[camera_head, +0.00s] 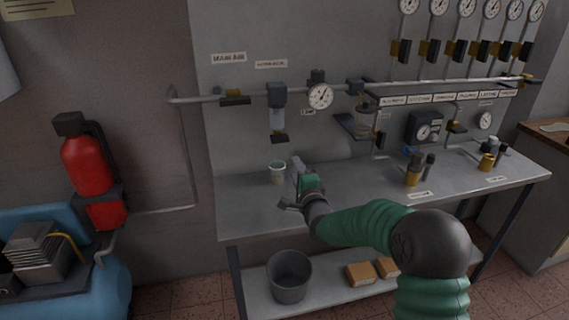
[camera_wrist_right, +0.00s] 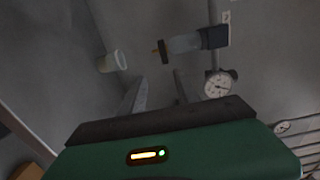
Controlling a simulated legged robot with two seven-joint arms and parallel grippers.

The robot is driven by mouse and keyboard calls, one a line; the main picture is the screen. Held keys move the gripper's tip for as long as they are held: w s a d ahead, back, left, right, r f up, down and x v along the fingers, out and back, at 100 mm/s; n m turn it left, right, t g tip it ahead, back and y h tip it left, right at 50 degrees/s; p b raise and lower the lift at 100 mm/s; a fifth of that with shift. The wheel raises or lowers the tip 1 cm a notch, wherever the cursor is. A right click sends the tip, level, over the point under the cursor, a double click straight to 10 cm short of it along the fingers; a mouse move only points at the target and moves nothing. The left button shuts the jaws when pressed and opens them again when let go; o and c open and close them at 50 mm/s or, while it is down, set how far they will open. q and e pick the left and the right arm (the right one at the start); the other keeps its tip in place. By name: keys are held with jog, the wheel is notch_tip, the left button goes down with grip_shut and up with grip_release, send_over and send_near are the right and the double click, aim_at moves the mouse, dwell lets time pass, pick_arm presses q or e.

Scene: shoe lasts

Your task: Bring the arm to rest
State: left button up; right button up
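My right arm comes in from the lower right of the head view, with its green sleeve. Its gripper (camera_head: 291,184) is over the left part of the grey workbench (camera_head: 250,207). In the wrist view the two fingers of the right gripper (camera_wrist_right: 157,88) stand apart with nothing between them, so it is open and empty. A pale cup (camera_head: 278,172) stands upright on the bench just left of and behind the gripper; it also shows in the wrist view (camera_wrist_right: 111,62), clear of the fingers. My left gripper is not in view.
A filter bowl (camera_head: 277,119) and a gauge (camera_head: 320,96) hang from the wall pipe above the gripper. Brass-coloured fittings (camera_head: 412,177) stand on the bench at right. A bucket (camera_head: 289,277) sits on the lower shelf. A red extinguisher (camera_head: 88,167) is at left.

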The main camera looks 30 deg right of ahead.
jog(key=shift+s+r, duration=0.1)
jog(key=s+a+f+n+g+y+p, duration=0.35)
jog(key=s+a+f+n+g, duration=0.3)
jog(key=s+a+n, duration=0.4)
jog(key=s+a+f+n+g+p, duration=0.1)
jog(key=s+a+f+n+g, duration=0.1)
jog(key=s, duration=0.6)
jog(key=s+a+f+n+g+p, duration=0.1)
jog(key=s+a+f+n+g, duration=0.1)
jog(key=s, duration=0.6)
jog(key=s+a+f+n+g+p, duration=0.1)
jog(key=s+n+g, duration=0.3)
jog(key=s, duration=0.5)
jog(key=shift+a+f+n+p, duration=0.35)
jog(key=shift+a+f+n, duration=0.2)
jog(key=shift+f+n, duration=0.4)
jog(key=shift+a+r, duration=0.15)
jog(key=shift+a, duration=0.1)
